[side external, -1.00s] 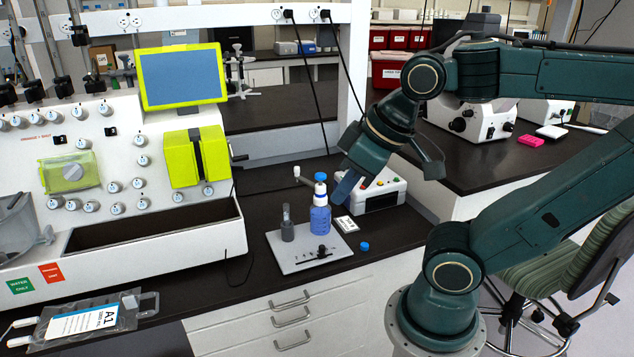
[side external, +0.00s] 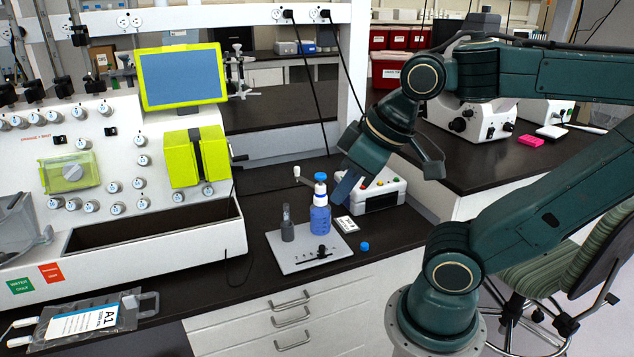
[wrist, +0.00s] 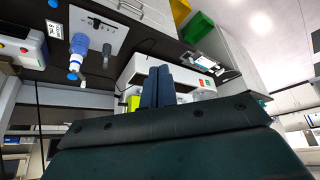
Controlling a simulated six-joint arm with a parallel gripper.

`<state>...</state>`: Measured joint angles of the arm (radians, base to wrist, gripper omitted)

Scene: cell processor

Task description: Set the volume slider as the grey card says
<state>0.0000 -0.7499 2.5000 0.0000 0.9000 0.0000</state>
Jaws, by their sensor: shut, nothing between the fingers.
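The volume slider's black knob (side external: 321,251) stands on a pale plate (side external: 290,264), right of the middle of a row of small tick marks. The marks are too small to read. A small light card (side external: 346,224) lies on the bench behind the plate's right side; its writing is not legible. The plate also shows upside down at the top of the wrist view (wrist: 118,35), with the card (wrist: 54,30) beside it. My gripper (side external: 345,188) hangs above the bench behind the plate, apart from slider and card. Its blue fingers (wrist: 159,86) are shut and empty.
A blue bottle (side external: 320,219) and a grey cylinder (side external: 287,226) stand on the plate, behind the slider. A blue cap (side external: 365,246) lies to the right. A box with coloured buttons (side external: 380,196) stands behind the card. The large cell processor (side external: 120,230) fills the left.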

